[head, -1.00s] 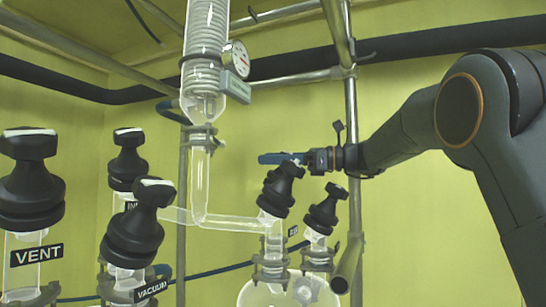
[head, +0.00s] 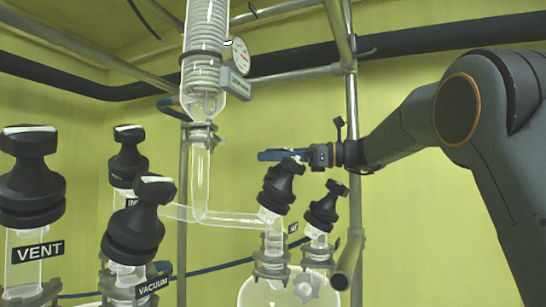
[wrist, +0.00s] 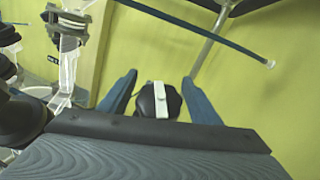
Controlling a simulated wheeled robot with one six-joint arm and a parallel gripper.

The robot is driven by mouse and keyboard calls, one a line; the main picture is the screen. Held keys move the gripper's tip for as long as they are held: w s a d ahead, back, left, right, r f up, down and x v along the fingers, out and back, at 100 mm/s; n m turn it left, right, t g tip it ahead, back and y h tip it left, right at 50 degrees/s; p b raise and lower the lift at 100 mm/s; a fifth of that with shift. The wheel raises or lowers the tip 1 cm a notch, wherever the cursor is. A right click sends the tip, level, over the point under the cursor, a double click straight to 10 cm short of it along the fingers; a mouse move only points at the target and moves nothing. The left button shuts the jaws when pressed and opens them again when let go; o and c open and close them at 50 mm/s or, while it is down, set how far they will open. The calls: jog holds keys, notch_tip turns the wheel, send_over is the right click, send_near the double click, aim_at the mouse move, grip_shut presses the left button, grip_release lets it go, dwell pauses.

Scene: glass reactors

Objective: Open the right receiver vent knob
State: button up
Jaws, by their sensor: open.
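A black knob with a pale bar across its top (wrist: 159,100) shows between my two blue fingers in the wrist view. My gripper (wrist: 159,77) is open around the line of sight to it, with no visible contact. In the head view my gripper (head: 270,156) is by the top of the middle black knob (head: 280,187), which stands tilted on a glass neck. A smaller black knob (head: 326,206) stands to its right. A label between these two is too small to read. I cannot tell for sure which of them is between the fingers.
At the left stand black knobs labelled VENT (head: 34,180) and VACUUM (head: 138,218), with another knob (head: 128,155) behind. A glass condenser (head: 205,50) with a gauge (head: 238,57) rises at centre. A metal post (head: 352,140) stands near my arm.

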notch_tip(320, 180, up, 10)
jog(key=shift+b, duration=0.35)
jog(key=shift+f, duration=0.1)
jog(key=shift+d, duration=0.1)
jog(key=d+f+m+t+p, duration=0.1)
jog(key=d+m+t, duration=0.1)
jog(key=s+d+f+m+t+h+p, duration=0.1)
jog(key=d+m+t, duration=0.1)
jog(key=s+d+f+m+t+p, duration=0.1)
jog(key=d+m+t, duration=0.1)
jog(key=shift+s+f+h+p, duration=0.2)
jog(key=shift+h+p, duration=0.1)
jog(key=shift+p, duration=0.1)
jog(key=s+d+f+m+t+h+p, duration=0.2)
jog(key=s+d+f+m+t+h, duration=0.15)
jog(key=f, duration=0.25)
jog(key=shift+g+y, duration=0.25)
jog(key=shift+y, duration=0.2)
jog(key=shift+w+f+p+x, duration=0.1)
jog(key=shift+p+x, duration=0.45)
jog(key=shift+x, duration=1.4)
jog(key=shift+w+f+p+x, duration=0.1)
jog(key=shift+p+x, duration=0.45)
jog(key=shift+x, duration=1.4)
jog(key=shift+d, duration=0.2)
